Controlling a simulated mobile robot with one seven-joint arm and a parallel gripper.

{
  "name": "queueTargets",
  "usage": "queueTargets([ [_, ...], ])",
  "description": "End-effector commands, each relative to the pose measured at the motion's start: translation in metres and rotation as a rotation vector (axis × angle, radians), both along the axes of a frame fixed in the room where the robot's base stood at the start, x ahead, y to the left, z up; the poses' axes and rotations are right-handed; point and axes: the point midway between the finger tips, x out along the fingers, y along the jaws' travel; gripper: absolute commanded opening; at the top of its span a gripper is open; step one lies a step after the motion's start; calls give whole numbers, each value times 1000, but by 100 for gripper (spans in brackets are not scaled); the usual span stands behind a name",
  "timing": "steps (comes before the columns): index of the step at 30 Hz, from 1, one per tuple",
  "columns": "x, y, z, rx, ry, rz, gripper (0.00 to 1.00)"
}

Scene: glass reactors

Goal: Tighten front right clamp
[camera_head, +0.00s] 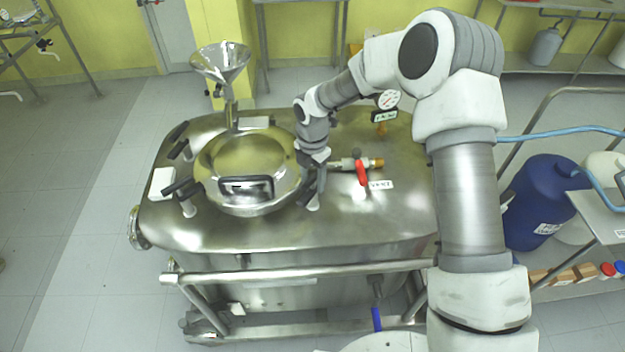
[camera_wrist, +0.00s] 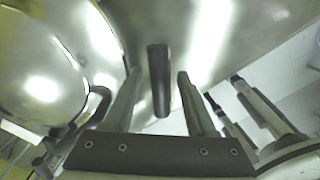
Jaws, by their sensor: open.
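The steel vessel (camera_head: 350,228) has a round lid (camera_head: 250,160) with a black-framed handle at its front. The front right clamp (camera_head: 313,203) stands at the lid's right front edge, partly hidden by my gripper (camera_head: 314,180). In the wrist view, a dark clamp handle (camera_wrist: 158,82) stands between the two fingers of my gripper (camera_wrist: 158,82). The fingers are open, with a visible gap on each side of the handle. The depth between fingertips and handle is hard to tell.
Other black-handled clamps stand at the lid's left, one at front left (camera_head: 183,192). A red-handled valve (camera_head: 361,172) and a pressure gauge (camera_head: 388,99) sit right of my gripper. A steel funnel (camera_head: 221,62) rises behind the lid. A rail (camera_head: 290,272) runs along the front.

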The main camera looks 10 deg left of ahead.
Motion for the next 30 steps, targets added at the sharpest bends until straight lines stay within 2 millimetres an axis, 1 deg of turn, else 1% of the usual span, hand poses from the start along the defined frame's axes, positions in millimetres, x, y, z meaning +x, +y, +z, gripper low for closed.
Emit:
queueTargets([
  [4, 0, 0, -9, 0, 0, 0, 56],
  [12, 0, 0, -10, 0, -1, 0, 56],
  [14, 0, 0, -10, 0, -1, 0, 47],
  [15, 0, 0, -10, 0, -1, 0, 40],
  [20, 0, 0, -10, 0, -1, 0, 11],
  [21, 0, 0, -10, 0, -1, 0, 4],
  [22, 0, 0, -10, 0, -1, 0, 0],
  [30, 0, 0, -10, 0, -1, -11, 0],
])
